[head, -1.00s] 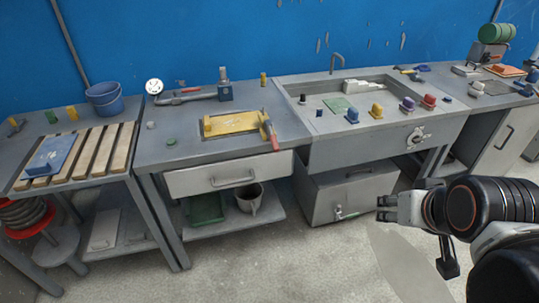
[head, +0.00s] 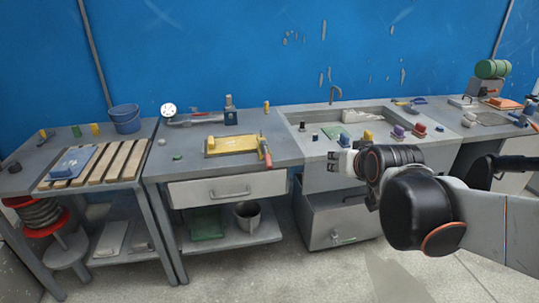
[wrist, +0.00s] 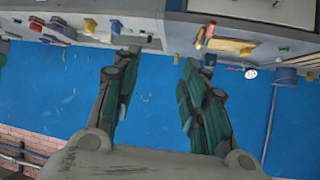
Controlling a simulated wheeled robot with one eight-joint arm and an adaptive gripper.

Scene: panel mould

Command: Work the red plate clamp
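A red piece (head: 420,129), which looks like the red plate clamp, stands on the front ledge of the sink bench, right of a purple piece (head: 399,131). It also shows, small, at the upper left of the wrist view (wrist: 57,27). Its exact shape and setting are too small to tell. My gripper (head: 338,162) is in front of the sink bench, left of and nearer than the red piece, touching nothing. In the wrist view its two fingers (wrist: 160,62) are apart with nothing between them.
A yellow piece (head: 368,136) and a blue piece (head: 333,132) share the ledge. A yellow plate (head: 230,146) lies on the middle bench beside a red-handled tool (head: 265,152). A blue bucket (head: 126,119) stands at left. The floor before the middle bench is clear.

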